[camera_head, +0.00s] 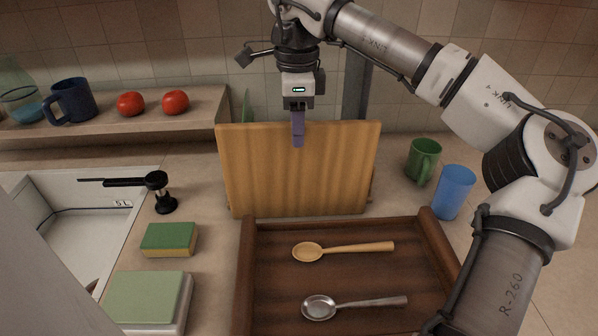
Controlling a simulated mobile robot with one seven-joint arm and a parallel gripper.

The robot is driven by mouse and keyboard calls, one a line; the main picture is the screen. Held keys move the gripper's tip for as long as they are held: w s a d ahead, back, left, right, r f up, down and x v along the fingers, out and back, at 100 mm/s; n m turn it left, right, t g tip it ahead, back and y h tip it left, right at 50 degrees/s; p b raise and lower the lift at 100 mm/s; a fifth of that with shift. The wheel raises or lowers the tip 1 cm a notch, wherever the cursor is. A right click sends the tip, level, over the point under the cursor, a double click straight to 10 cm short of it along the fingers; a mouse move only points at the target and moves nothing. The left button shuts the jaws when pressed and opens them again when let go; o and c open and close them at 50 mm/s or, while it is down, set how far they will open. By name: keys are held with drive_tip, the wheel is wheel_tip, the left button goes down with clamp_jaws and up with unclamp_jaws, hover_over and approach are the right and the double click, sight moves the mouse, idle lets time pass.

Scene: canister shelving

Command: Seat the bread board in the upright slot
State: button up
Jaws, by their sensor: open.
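The bread board (265,175), a wooden panel with vertical grain, stands upright behind the tray, its broad face toward me. My gripper (298,128) points down at the middle of the board's top edge. One purple finger shows in front of the board's face; the other finger is hidden behind the board. The jaws are open, with the board's top edge between or close to them; I cannot tell if they touch it. The upright slot is not clearly visible; the board hides what is behind and under it.
A dark wooden tray (348,232) with a wooden spoon (345,248) and a metal spoon (355,304) lies in front of the board. A green mug (423,158) and blue cup (454,192) stand right. A faucet (160,190), sponge (168,239) and sink (70,245) are left.

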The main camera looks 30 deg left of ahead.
drive_tip(key=p, duration=0.2)
hover_over(299, 175)
drive_tip(key=shift+w+a+f, duration=0.1)
drive_tip(key=shift+w+f, duration=0.05)
drive_tip(key=shift+f, duration=0.65)
drive_tip(key=shift+w+a+f, duration=0.1)
drive_tip(key=shift+f, duration=0.65)
drive_tip(key=shift+w+a+f, duration=0.1)
drive_tip(key=shift+w+f, duration=0.05)
drive_tip(key=shift+f, duration=0.65)
clamp_jaws()
drive_tip(key=shift+r, duration=0.1)
